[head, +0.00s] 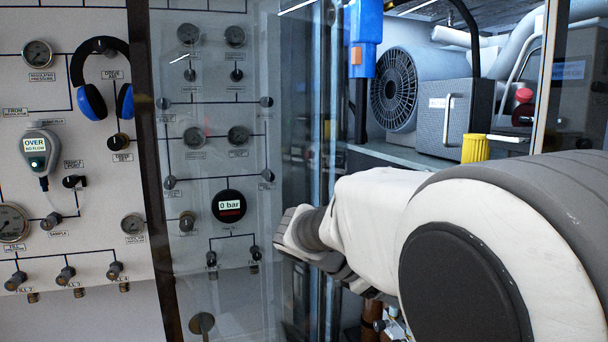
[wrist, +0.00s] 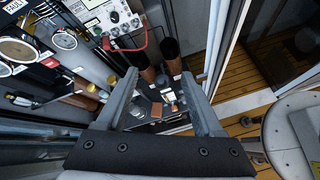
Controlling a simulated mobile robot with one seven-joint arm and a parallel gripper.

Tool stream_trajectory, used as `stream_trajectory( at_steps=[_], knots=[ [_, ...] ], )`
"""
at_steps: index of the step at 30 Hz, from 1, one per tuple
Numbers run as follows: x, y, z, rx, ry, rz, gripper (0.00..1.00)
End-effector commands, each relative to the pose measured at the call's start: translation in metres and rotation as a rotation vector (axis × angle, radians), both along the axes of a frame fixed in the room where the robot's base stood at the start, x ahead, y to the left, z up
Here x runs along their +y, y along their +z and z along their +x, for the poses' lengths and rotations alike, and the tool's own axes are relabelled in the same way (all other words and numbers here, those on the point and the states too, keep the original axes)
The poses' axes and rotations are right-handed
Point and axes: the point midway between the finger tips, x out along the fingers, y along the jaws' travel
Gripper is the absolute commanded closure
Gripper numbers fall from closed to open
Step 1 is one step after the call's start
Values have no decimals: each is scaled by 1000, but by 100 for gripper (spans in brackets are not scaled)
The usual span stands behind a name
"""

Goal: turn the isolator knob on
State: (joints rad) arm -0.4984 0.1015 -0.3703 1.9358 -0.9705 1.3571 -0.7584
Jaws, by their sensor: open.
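A pale panel (head: 90,255) with gauges, black knobs and lines stands at the left in the head view, part of it behind a glass pane. I cannot tell which knob is the isolator knob; the labels are mostly too small to read. A digital gauge reading 0 bar (head: 229,206) sits low on the panel section behind the glass. My gripper shows in the wrist view (wrist: 160,82), its two fingers apart with nothing between them. It points down over a cluttered floor area, with no panel knob between the fingers. In the head view my white arm hides most of the lower right.
A dark upright post (head: 150,150) and glass divide the panel. Blue headphones (head: 101,85) hang on it. A fan unit (head: 398,85), grey box (head: 452,112) and yellow ribbed part (head: 475,148) are at the right. A wooden floor (wrist: 282,60) shows in the wrist view.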

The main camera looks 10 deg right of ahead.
Motion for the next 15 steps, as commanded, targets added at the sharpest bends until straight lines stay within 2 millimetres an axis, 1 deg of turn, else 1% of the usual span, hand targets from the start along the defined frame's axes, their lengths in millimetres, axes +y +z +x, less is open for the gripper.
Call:
stream_trajectory(
  at_steps=[1, 4, 7, 9, 12, 15],
  knots=[
    [3, 23, 15, 50, 37, -80, 31],
    [8, 55, 40, 145, 97, -246, 31],
    [19, 84, 63, 222, 142, -395, 31],
    [28, 100, 75, 265, 164, -481, 31],
    [38, 116, 87, 304, 181, -568, 31],
    [43, 123, 93, 325, 190, -613, 31]
  ],
)
